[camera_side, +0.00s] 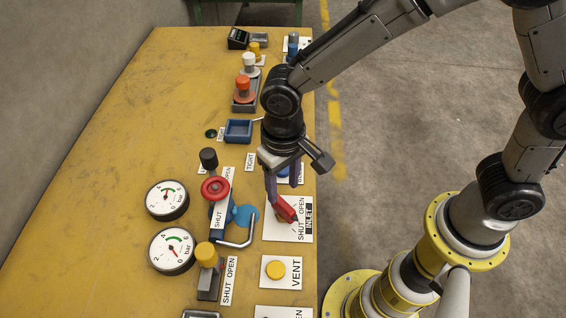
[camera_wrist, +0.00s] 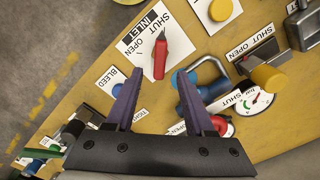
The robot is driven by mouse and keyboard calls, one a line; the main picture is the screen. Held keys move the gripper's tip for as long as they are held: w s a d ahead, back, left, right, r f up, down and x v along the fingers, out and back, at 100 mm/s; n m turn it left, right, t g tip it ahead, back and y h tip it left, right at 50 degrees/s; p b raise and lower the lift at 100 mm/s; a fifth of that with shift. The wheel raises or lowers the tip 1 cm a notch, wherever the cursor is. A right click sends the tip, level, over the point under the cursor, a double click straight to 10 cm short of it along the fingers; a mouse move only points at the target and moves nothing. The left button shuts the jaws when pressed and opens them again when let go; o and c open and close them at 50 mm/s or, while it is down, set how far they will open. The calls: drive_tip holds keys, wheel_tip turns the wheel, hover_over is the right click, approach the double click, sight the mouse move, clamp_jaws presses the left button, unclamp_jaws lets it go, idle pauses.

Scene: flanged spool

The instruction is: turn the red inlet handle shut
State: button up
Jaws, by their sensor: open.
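The red inlet handle (camera_side: 285,210) is a bar on a white plate marked SHUT, OPEN and INLET (camera_side: 287,232). In the wrist view my gripper (camera_wrist: 157,74) is open and empty, with the handle's near end lined up between the fingertips. I cannot tell how high the tips are above it.
Two gauges (camera_side: 168,199) lie further left. A yellow VENT button (camera_side: 275,270) is in front; a blue BLEED knob (camera_wrist: 117,89) is beside the left finger.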

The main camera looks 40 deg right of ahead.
sight(283, 203)
wheel_tip(283, 203, up, 7)
drive_tip(key=shift+f, duration=0.15)
drive_tip(key=shift+d, duration=0.1)
drive_tip(key=d+r+m+t+y, duration=0.1)
drive_tip(key=d+r+m+t, duration=0.2)
drive_tip(key=d+r, duration=0.9)
drive_tip(key=s+d+f+n+t+h, duration=0.1)
drive_tip(key=s+d+f+n+t, duration=0.1)
drive_tip(key=s+d, duration=0.8)
drive_tip(key=s+n, duration=0.1)
drive_tip(key=s, duration=0.2)
drive_tip(key=shift+s+d+f+t, duration=0.25)
drive_tip(key=shift+s+d+t, duration=0.05)
drive_tip(key=shift+s+d, duration=0.1)
